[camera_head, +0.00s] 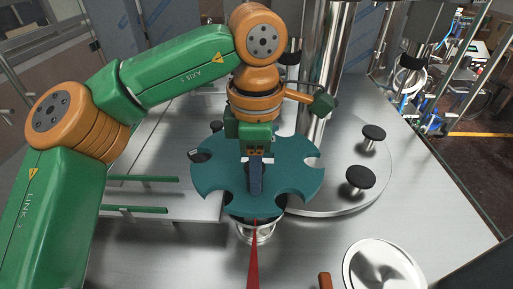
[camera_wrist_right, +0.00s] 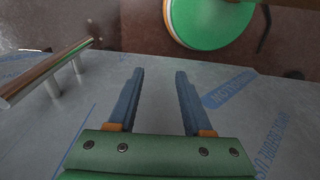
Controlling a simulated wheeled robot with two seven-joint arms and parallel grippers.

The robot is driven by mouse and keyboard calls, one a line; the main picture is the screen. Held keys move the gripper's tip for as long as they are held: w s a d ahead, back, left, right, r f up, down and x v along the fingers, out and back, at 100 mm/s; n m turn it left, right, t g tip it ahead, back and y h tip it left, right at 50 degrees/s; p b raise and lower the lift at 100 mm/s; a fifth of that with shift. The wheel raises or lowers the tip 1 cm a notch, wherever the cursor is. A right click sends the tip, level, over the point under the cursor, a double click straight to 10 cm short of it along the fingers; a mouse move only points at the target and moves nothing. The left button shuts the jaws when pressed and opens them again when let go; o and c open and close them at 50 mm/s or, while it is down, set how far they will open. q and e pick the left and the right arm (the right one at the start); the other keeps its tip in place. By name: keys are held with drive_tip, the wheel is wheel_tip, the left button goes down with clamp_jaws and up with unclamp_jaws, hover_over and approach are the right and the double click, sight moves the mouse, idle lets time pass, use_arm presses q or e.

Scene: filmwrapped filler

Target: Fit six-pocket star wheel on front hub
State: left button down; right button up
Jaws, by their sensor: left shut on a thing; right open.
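The teal star wheel (camera_head: 213,178) with rounded pockets around its rim shows in the middle of the head view. My left gripper (camera_head: 256,190) points down at its centre and is shut on it. The wheel lies roughly flat above a metal cylindrical part (camera_head: 256,232), perhaps the front hub; the wheel hides its top, and I cannot tell whether they touch. My right gripper (camera_wrist_right: 160,75) shows only in the right wrist view, open and empty, with two blue fingers apart.
A round metal turntable (camera_head: 335,185) with black-topped posts (camera_head: 360,178) stands right of the wheel. Green guide rails (camera_head: 140,179) lie at left. A round metal lid (camera_head: 382,270) is at front right. A tall steel column (camera_head: 325,60) rises behind. A tube rail (camera_wrist_right: 50,70) shows in the wrist view.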

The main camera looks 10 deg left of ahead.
sight(256, 198)
use_arm(q)
drive_tip(key=s, duration=0.3)
drive_tip(key=shift+d+r, duration=0.2)
drive_tip(key=shift+r, duration=0.2)
drive_tip(key=shift+w+f+n+t+b, duration=0.3)
drive_tip(key=shift+w+f+t+b, duration=0.15)
drive_tip(key=shift+w+b, duration=0.45)
drive_tip(key=shift+f+b, duration=0.3)
drive_tip(key=shift+f, duration=0.1)
drive_tip(key=shift+s+f+b, duration=0.15)
drive_tip(key=shift+f+b, duration=0.35)
drive_tip(key=shift+f, duration=0.1)
drive_tip(key=shift+s+f+b, duration=0.15)
drive_tip(key=shift+f+b, duration=0.35)
drive_tip(key=shift+f, duration=0.05)
drive_tip(key=f, duration=0.1)
drive_tip(key=f+b, duration=0.1)
drive_tip(key=b, duration=0.1)
drive_tip(key=shift+w+f, duration=0.25)
drive_tip(key=shift+f, duration=0.15)
drive_tip(key=shift+s+f+b, duration=0.1)
drive_tip(key=shift+f+b, duration=1.4)
drive_tip(key=shift+f, duration=0.15)
use_arm(e)
wheel_tip(256, 198, down, 9)
drive_tip(key=s, duration=0.1)
drive_tip(key=shift+s+f, duration=0.15)
drive_tip(key=shift+s, duration=0.1)
